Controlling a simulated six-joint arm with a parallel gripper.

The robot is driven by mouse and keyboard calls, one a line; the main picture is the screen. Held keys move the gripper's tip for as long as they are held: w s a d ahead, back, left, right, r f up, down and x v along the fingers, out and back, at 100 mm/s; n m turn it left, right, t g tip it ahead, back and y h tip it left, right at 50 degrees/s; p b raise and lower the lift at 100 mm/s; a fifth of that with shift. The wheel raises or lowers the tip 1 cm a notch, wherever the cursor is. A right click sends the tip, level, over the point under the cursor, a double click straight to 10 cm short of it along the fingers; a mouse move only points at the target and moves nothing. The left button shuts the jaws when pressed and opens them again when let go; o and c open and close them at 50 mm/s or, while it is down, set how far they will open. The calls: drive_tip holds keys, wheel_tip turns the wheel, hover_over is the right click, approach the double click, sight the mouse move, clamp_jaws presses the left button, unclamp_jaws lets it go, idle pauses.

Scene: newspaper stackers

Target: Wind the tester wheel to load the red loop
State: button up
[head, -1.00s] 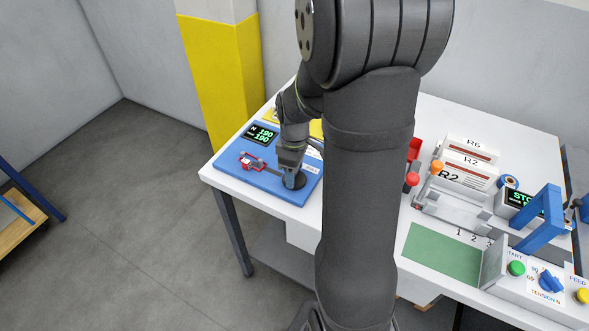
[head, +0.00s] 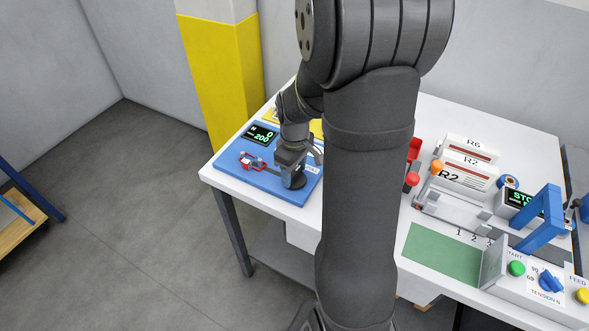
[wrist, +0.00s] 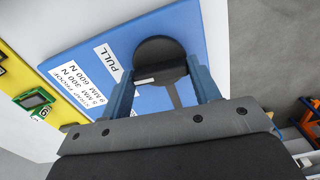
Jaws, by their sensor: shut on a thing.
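The blue tester board (head: 291,187) lies on the left end of the white table. Its display (head: 262,135) reads 0 on the upper line and 200 on the lower, small and hard to read. The red loop (head: 252,161) sits around the fixture at the board's left. My gripper (head: 294,178) points down at the board's right part, shut on the dark round tester wheel (head: 293,185). In the wrist view the wheel (wrist: 160,50) shows between my two blue-grey fingers, beside a label reading PULL.
To the right are labelled packs (head: 466,172), a green mat (head: 444,255), a blue frame (head: 541,220) and a button panel (head: 540,280). A yellow-and-white pillar (head: 221,75) stands behind the table's left end.

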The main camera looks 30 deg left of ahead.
sight(294, 173)
drive_tip(key=o, duration=1)
wheel_tip(294, 173, up, 18)
drive_tip(key=shift+f, duration=0.25)
drive_tip(key=shift+f, duration=0.15)
wheel_tip(294, 173, down, 17)
drive_tip(key=shift+f, duration=0.15)
idle(0.4)
